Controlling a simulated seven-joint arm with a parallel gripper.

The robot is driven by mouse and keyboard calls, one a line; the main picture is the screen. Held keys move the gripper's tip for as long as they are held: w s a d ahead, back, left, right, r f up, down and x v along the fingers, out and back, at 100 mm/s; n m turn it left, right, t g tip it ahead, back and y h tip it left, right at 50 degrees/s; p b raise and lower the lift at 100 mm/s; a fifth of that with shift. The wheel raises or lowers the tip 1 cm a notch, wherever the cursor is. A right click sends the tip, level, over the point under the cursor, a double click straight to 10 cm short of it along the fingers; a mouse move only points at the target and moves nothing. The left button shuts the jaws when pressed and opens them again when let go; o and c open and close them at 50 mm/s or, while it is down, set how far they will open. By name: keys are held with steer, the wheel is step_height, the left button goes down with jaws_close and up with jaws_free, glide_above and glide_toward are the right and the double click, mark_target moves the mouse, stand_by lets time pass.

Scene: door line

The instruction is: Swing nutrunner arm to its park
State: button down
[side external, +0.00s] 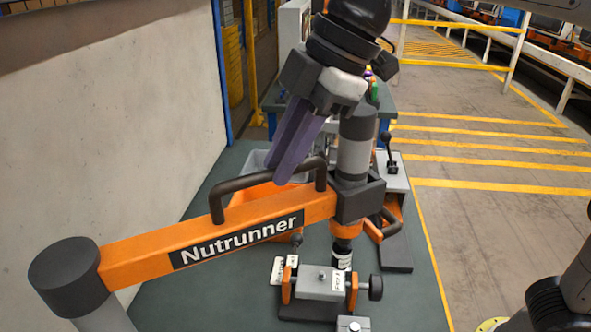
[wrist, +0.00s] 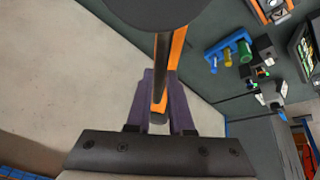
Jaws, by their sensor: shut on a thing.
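The orange nutrunner arm (side external: 135,257), lettered "Nutrunner", runs from a dark pivot post (side external: 64,275) at lower left to an upright grey and black tool (side external: 355,150) at its right end. A dark bar handle (side external: 240,183) stands on top of the arm. My gripper (side external: 283,178) comes down from above with its purple fingers shut on this handle. In the wrist view the fingers (wrist: 163,112) lie on either side of the dark handle (wrist: 161,75), with the orange arm (wrist: 179,48) beside it. I cannot make out a park in either view.
Below the tool stands a clamp fixture (side external: 320,283) with a round black knob on the dark green table (side external: 408,300). A lever box (side external: 393,175) stands to the right and a pale wall (side external: 110,120) to the left. A blue rack (wrist: 228,45) shows in the wrist view.

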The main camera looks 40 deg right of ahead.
steer(key=w+n+g+y, duration=0.1)
steer(key=w+n, duration=0.4)
steer(key=w, duration=0.7)
steer(key=shift+a+n+g, duration=0.2)
steer(key=shift+n+g, duration=0.1)
steer(key=shift+g, duration=0.3)
steer(key=shift+w, duration=0.1)
steer(key=c, duration=0.8)
jaws_free()
steer(key=v, duration=0.7)
steer(key=shift+r, duration=0.2)
